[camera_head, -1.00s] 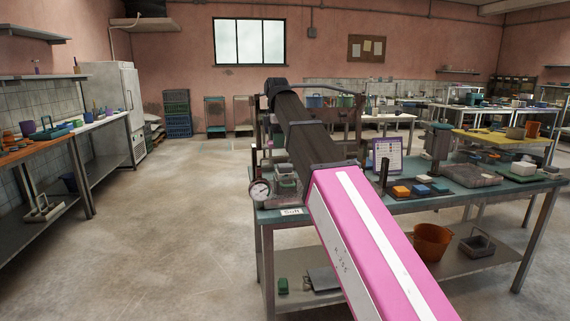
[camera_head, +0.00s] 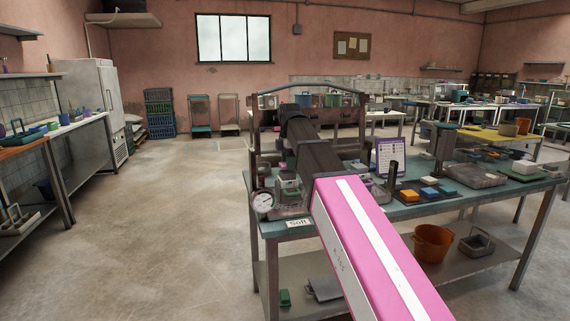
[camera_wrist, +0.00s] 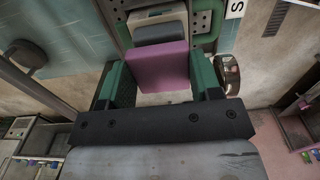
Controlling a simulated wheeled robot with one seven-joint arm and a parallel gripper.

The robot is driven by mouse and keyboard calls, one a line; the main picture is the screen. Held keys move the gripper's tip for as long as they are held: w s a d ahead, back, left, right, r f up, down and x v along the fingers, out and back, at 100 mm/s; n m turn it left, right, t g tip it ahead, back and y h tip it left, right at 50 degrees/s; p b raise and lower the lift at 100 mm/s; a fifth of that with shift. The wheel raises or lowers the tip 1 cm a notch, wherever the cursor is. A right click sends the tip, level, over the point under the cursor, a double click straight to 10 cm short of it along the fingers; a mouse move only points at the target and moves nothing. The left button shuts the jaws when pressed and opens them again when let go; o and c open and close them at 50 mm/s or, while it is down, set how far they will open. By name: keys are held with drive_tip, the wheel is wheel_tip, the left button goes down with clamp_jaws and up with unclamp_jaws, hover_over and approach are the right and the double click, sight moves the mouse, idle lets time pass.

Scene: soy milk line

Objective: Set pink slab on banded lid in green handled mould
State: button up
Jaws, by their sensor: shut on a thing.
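The pink slab (camera_wrist: 157,66) is between the green fingers of my gripper (camera_wrist: 162,76) in the wrist view, and my gripper is shut on it. Just beyond it, the green mould (camera_wrist: 203,22) shows a perforated wall on each side. Between these walls lie a pale surface (camera_wrist: 152,16) and a dark grey block (camera_wrist: 160,33), seemingly the banded lid. The slab overlaps the near side of the grey block in the picture; I cannot tell whether they touch. In the head view my arm hides the gripper and slab.
A dial gauge (camera_head: 263,203) and a "Soft" label (camera_head: 298,223) are at the near left corner of the teal table (camera_head: 420,209). An arched frame (camera_head: 308,86) stands behind my arm. Coloured blocks (camera_head: 430,192) lie to the right. The floor to the left is clear.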

drive_tip(key=shift+f, duration=0.55)
drive_tip(key=shift+f, duration=0.1)
drive_tip(key=o, duration=0.9)
wheel_tip(320, 180, up, 12)
